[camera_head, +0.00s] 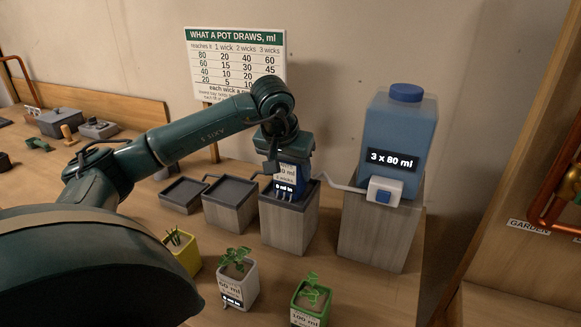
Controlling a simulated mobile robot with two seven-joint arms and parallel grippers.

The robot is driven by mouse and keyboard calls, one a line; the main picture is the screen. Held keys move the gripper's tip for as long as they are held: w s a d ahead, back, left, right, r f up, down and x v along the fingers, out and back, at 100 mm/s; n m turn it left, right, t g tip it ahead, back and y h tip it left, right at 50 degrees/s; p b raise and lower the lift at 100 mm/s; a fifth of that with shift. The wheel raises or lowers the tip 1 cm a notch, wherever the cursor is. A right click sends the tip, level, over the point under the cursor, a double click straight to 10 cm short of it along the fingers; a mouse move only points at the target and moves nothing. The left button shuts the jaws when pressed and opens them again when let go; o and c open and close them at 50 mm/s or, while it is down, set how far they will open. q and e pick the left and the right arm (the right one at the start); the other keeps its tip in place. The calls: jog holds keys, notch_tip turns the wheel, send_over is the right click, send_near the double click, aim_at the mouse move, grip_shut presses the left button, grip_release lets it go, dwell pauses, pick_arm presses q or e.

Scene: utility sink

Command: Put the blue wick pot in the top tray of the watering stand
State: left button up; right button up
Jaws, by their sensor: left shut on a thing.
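The blue wick pot (288,178) has a white label and a small display reading "0 ml in". My left gripper (286,162) is shut on it from above and partly hides it. White wick ends show below the pot, at the tray. I cannot tell whether the pot rests on the tray floor or hangs just above it. The lower trays are a middle one (231,190) and a low one (184,194); both look empty. My right gripper is out of view.
A blue water tank (400,130) marked "3 x 80 ml" stands on a block at right, with a white button box (384,192) and a spout pipe. A yellow pot (187,260), a white pot (237,290) and a green pot (310,308) stand in front.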

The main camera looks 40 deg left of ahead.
pick_arm(q)
jog(key=shift+f, duration=0.15)
jog(key=o, duration=1.1)
jog(key=v, duration=1.2)
jog(key=shift+r, duration=0.25)
jog(key=shift+f, duration=0.1)
